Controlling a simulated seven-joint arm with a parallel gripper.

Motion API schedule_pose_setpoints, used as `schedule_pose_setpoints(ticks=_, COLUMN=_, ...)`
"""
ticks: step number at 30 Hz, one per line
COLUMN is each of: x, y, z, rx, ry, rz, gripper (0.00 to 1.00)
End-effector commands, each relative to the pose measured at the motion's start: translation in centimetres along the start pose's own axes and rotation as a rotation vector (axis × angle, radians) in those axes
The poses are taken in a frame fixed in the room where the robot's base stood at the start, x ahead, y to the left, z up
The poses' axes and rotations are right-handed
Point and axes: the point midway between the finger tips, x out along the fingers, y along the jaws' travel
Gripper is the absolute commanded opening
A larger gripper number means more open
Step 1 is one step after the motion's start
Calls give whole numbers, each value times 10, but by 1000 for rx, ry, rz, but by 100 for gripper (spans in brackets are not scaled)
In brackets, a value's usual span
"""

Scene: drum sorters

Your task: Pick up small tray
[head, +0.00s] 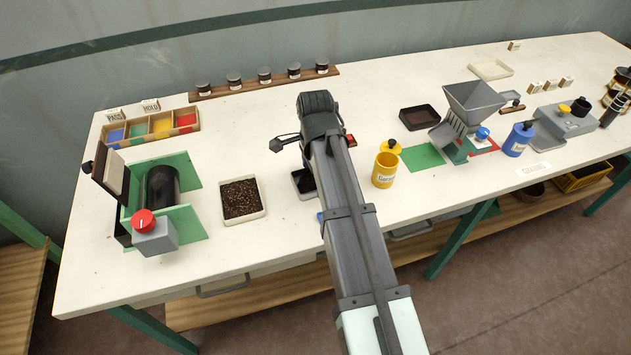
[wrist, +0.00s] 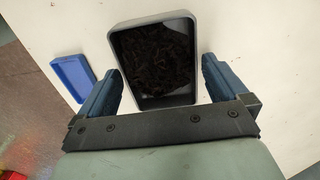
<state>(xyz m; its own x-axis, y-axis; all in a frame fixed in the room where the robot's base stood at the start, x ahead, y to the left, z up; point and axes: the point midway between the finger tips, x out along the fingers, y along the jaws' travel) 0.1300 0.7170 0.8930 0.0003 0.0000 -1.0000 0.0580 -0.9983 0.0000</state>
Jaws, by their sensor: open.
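A small dark grey tray (wrist: 178,101) with dark, coarse grains in it lies on the white table. In the wrist view it sits between the two blue fingers of my gripper (wrist: 160,68). My gripper is open, with one finger on each side of the tray and a visible gap to each wall. In the head view my arm hides most of this tray (head: 298,183). A smaller blue tray (wrist: 72,78) lies just left of the left finger in the wrist view. I cannot tell the fingers' height above the table.
A white tray of brown-black grains (head: 243,215) and a green drum machine (head: 163,190) stand to the left. A yellow canister (head: 385,170) and a grey hopper (head: 472,103) stand to the right. The table's front edge is close by.

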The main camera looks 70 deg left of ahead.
Motion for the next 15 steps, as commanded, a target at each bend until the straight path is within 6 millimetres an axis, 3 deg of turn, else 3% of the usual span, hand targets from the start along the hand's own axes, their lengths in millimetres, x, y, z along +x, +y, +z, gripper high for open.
schedule_pose_setpoints(ticks=10, x=9, y=0, z=0, rx=0, ry=1, rz=-2, gripper=99)
schedule_pose_setpoints(ticks=15, x=9, y=0, z=0, rx=0, ry=1, rz=-2, gripper=83)
